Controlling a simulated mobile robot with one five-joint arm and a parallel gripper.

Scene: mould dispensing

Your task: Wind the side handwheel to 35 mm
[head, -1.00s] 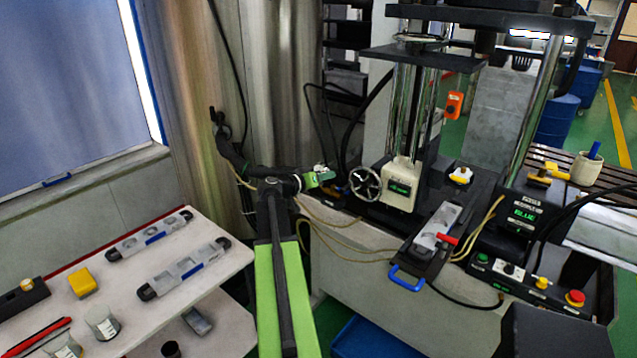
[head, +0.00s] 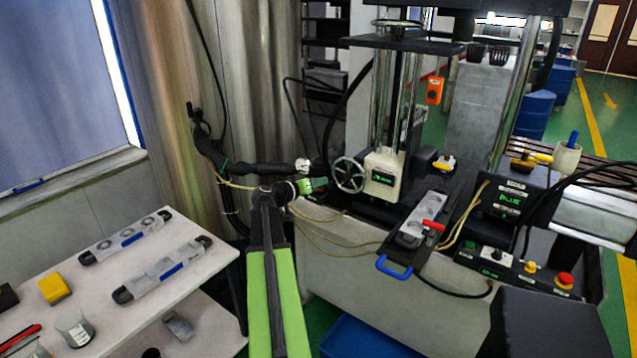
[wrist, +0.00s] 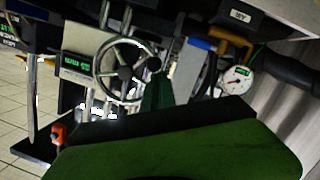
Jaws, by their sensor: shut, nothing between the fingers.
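The side handwheel (head: 348,175) is a spoked metal wheel on the left of a pale housing (head: 385,174) with a small green-lit display (head: 383,178), too small to read. My gripper (head: 320,184) is just left of the wheel's rim in the head view, shut and empty. In the wrist view the handwheel (wrist: 120,70) shows its rim, spokes and dark hub face on. My green fingertip (wrist: 158,92) overlaps the wheel's right edge there; whether it touches cannot be told. The display (wrist: 78,65) beside the wheel is blurred.
A round dial gauge (wrist: 237,75) sits right of the wheel in the wrist view. A tray with a blue handle (head: 395,267) and a control panel (head: 520,270) lie right of my arm. A white table (head: 150,300) with moulds stands at left. Hoses hang below the wheel.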

